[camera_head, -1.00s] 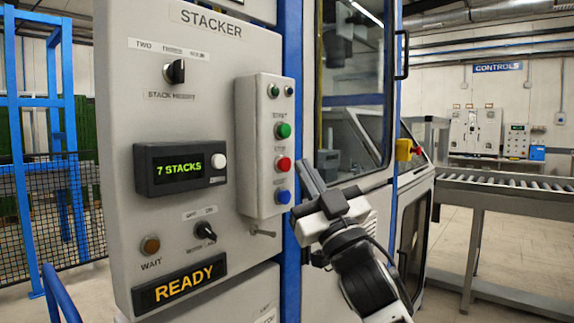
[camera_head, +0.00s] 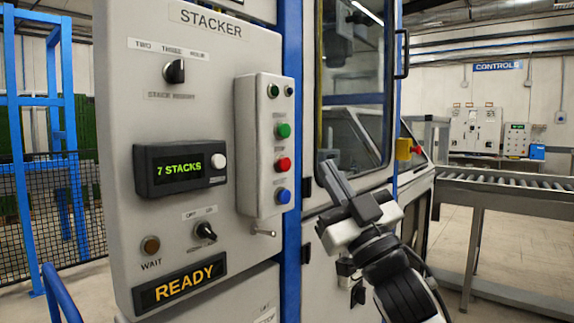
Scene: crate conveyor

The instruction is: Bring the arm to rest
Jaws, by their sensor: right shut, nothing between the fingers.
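My right gripper (camera_head: 332,168) is shut and empty. It is raised in front of the machine's glazed door, to the right of the button box (camera_head: 265,146), and touches nothing that I can see. Its fingers point up and to the left. My right arm comes in from the lower right. The stacker panel (camera_head: 120,120) faces me on the left, with a display (camera_head: 180,169) reading "7 STACKS" and a lit sign (camera_head: 180,284) reading "READY". My left gripper is not in view.
The button box carries a green button (camera_head: 283,130), a red button (camera_head: 283,165) and a blue button (camera_head: 283,196). A small toggle lever (camera_head: 263,233) sticks out below it. A roller conveyor (camera_head: 500,189) runs at the right. A blue frame (camera_head: 60,100) with mesh stands at the left.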

